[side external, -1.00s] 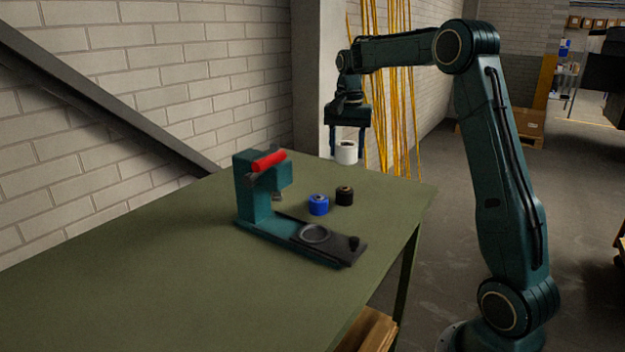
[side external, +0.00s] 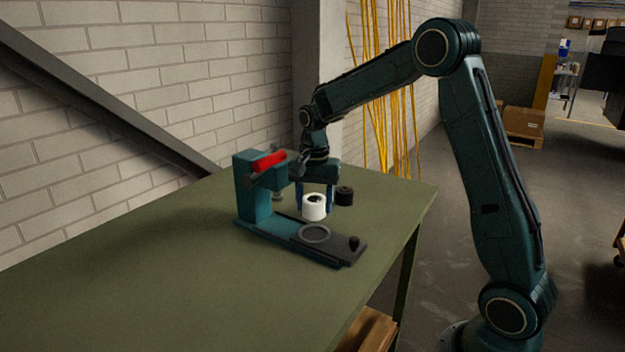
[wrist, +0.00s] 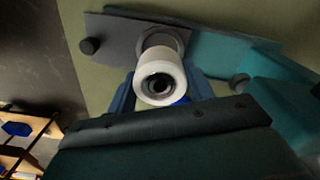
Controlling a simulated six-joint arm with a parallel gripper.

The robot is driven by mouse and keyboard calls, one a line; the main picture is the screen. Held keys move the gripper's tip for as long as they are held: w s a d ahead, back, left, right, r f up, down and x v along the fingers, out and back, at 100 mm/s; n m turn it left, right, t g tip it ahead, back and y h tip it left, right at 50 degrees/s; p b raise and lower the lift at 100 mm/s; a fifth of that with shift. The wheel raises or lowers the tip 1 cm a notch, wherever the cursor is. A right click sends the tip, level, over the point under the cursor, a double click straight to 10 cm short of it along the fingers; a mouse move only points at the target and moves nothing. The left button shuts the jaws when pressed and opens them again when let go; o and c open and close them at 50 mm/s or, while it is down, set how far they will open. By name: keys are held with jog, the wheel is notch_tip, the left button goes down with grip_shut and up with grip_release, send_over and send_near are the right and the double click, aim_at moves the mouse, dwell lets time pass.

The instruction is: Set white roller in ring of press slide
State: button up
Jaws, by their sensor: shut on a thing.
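The white roller (side external: 314,208) is held between the two fingers of my gripper (side external: 315,196), which is shut on it. It hangs close to the press slide, a little above and behind the ring (side external: 315,233) in the side view, apart from it. In the wrist view the white roller (wrist: 160,82) shows its dark bore and partly covers the ring (wrist: 165,40). The dark press slide (side external: 340,250) extends from the teal press (side external: 252,200), its ring looking empty in the side view.
The press has a red handle (side external: 270,160). A dark knob (side external: 354,243) stands at the slide's end.

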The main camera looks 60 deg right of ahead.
aim_at(314, 215)
jog(key=shift+f, duration=0.15)
jog(key=shift+f, duration=2)
jog(key=shift+f, duration=0.75)
dwell(2.3)
jog(key=o, duration=1.1)
